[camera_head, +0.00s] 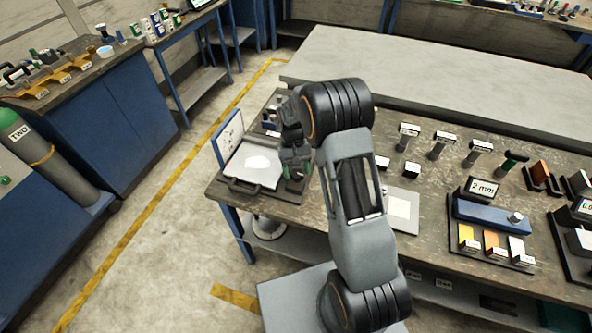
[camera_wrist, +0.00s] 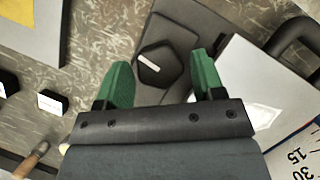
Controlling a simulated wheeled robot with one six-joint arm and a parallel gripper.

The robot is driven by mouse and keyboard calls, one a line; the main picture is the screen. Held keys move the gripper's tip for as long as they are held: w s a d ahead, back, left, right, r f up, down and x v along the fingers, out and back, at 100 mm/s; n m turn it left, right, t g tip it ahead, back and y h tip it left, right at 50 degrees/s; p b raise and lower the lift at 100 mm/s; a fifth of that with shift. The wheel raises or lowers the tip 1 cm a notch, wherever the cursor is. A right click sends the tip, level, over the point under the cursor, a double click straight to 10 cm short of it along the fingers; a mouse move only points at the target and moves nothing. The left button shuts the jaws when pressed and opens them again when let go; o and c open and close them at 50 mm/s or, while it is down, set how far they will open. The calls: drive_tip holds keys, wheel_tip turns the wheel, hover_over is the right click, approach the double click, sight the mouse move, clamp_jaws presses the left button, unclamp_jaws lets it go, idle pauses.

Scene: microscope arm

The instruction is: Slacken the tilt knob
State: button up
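A black faceted knob (camera_wrist: 157,66), which looks like the tilt knob, sits on a dark flat bar in the wrist view. My gripper (camera_wrist: 161,80) is open, with one green fingertip on each side of the knob's near edge. A gap shows between the knob and each fingertip, and nothing is held. In the head view my gripper (camera_head: 295,161) is over the left end of the workbench, beside a grey plate with a white patch (camera_head: 256,164). The knob cannot be made out there; my arm hides much of that area.
A card with numbers (camera_wrist: 297,155) and a black handle (camera_wrist: 297,38) are at the right in the wrist view. Small labelled blocks (camera_wrist: 50,102) stand at the left. In the head view, the workbench (camera_head: 437,205) holds several labelled tools right of my arm. The floor at left is clear.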

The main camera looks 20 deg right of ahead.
drive_tip(key=shift+o, duration=0.8)
drive_tip(key=shift+s+f, duration=0.1)
drive_tip(key=b+v, duration=0.1)
drive_tip(key=v, duration=1.3)
drive_tip(key=shift+f, duration=0.1)
